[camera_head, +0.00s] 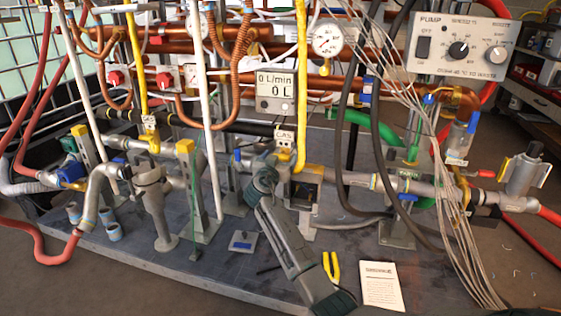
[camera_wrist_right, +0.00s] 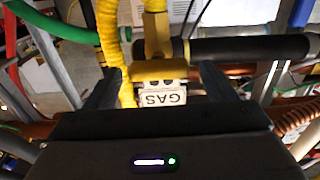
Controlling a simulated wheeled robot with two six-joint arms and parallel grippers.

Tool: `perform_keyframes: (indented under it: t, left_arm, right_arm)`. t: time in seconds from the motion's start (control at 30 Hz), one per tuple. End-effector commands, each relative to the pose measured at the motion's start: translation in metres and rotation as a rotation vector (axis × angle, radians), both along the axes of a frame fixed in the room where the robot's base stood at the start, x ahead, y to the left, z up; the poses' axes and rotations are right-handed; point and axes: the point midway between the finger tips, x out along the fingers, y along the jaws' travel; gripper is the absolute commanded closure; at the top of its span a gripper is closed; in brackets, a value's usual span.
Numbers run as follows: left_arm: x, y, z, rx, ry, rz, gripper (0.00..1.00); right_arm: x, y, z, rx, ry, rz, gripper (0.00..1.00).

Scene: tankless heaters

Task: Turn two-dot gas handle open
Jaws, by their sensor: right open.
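My right gripper (camera_head: 268,164) reaches up from the bottom of the head view to the right-hand gas line, just below its white GAS tag (camera_head: 284,138). In the right wrist view its two dark fingers (camera_wrist_right: 158,88) stand apart, left and right of a yellow crosswise handle (camera_wrist_right: 150,72) and the tag, which appears upside down there. I cannot tell whether the fingers touch the handle. Dots on the tag are too small to count. Another yellow gas line (camera_head: 138,60) with a tag (camera_head: 149,122) stands farther left. My left gripper is not in view.
Thin grey cables (camera_head: 425,150) and dark hoses hang right of the gripper. A white pipe (camera_head: 205,120) stands to its left. Yellow-handled pliers (camera_head: 331,267) and a paper sheet (camera_head: 381,286) lie on the dark platform. A pump box (camera_head: 460,45) is upper right.

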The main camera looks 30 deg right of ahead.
Motion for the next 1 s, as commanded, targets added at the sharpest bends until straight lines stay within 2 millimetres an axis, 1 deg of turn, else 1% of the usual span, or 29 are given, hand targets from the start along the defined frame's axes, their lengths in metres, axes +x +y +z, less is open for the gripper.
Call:
perform_keyframes:
  t: [0.03, 0.13, 0.43, 0.47, 0.6, 0.67, 0.7, 1.0]
  left_arm:
    - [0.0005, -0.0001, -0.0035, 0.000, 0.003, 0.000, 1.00]
    - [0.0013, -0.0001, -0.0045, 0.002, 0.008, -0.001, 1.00]
    - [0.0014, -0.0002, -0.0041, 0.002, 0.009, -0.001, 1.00]
    - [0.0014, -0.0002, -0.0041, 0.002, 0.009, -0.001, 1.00]
    - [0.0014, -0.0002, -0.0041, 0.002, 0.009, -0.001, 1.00]
    - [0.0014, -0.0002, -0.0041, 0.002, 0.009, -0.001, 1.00]
    - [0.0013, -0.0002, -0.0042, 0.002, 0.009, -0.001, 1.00]
    - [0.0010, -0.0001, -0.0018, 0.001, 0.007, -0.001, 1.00]
  right_arm:
    - [0.0035, -0.0047, -0.0010, -0.001, -0.001, -0.001, 0.22]
    - [0.0074, -0.0094, -0.0003, 0.000, 0.000, 0.000, 0.22]
    - [0.0089, -0.0112, 0.0004, 0.001, -0.001, 0.000, 0.22]
    - [0.0089, -0.0112, 0.0004, 0.001, -0.001, 0.000, 0.24]
    - [0.0089, -0.0111, 0.0003, 0.001, -0.001, 0.000, 0.51]
    - [0.0088, -0.0110, 0.0003, 0.000, 0.000, 0.000, 0.63]
    - [0.0089, -0.0110, 0.0002, 0.000, 0.000, 0.000, 0.67]
    - [0.0090, -0.0108, 0.0007, -0.022, 0.027, -0.001, 0.66]
